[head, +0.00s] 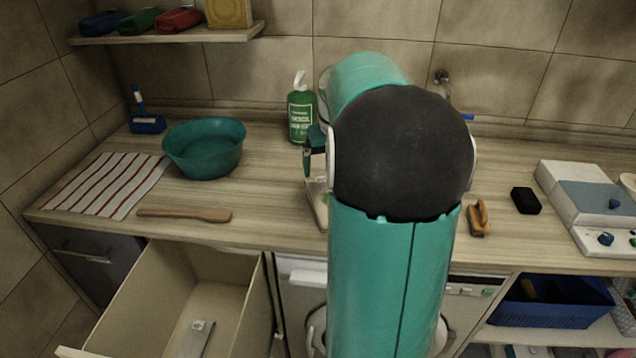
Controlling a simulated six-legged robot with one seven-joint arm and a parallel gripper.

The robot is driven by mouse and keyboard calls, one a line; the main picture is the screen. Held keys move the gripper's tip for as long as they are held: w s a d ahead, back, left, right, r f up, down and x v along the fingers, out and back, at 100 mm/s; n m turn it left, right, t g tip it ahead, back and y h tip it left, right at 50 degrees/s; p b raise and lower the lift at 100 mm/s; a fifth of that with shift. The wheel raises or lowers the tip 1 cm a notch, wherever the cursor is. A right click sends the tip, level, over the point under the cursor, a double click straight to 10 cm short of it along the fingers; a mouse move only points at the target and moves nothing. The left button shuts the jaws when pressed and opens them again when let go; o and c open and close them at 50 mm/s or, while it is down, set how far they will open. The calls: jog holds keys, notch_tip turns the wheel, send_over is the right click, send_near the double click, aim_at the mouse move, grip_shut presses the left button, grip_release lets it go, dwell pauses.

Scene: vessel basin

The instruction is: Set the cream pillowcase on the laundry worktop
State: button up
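The laundry worktop (265,200) is a pale wood-grain counter along the tiled wall. I see no cream pillowcase in the head view; my arm hides the middle of the worktop. A white cloth with red stripes (108,184) lies flat at the worktop's left end. My teal arm with its black joint stands in the centre. A small dark green part beside the joint may belong to my gripper. The rest of the gripper is hidden, so I cannot tell its opening or whether it holds anything.
A teal basin (204,150), wooden spatula (186,215), green bottle (301,110), brush (479,217) and black block (525,200) stand or lie on the worktop. An open drawer (150,300) juts out below left. A blue crate (555,312) sits below right.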

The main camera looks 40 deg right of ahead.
jog(key=s+a+r+n+t, duration=0.1)
jog(key=a+r+n, duration=0.15)
jog(key=a, duration=0.75)
jog(key=s+a+r+n+t, duration=0.1)
jog(key=a+r, duration=0.2)
jog(key=a, duration=0.8)
jog(key=s+a+f+n+t, duration=0.2)
jog(key=s+a, duration=0.8)
jog(key=a, duration=0.4)
jog(key=shift+s+f+y, duration=0.2)
jog(key=shift+f+y, duration=0.2)
jog(key=shift+c, duration=0.3)
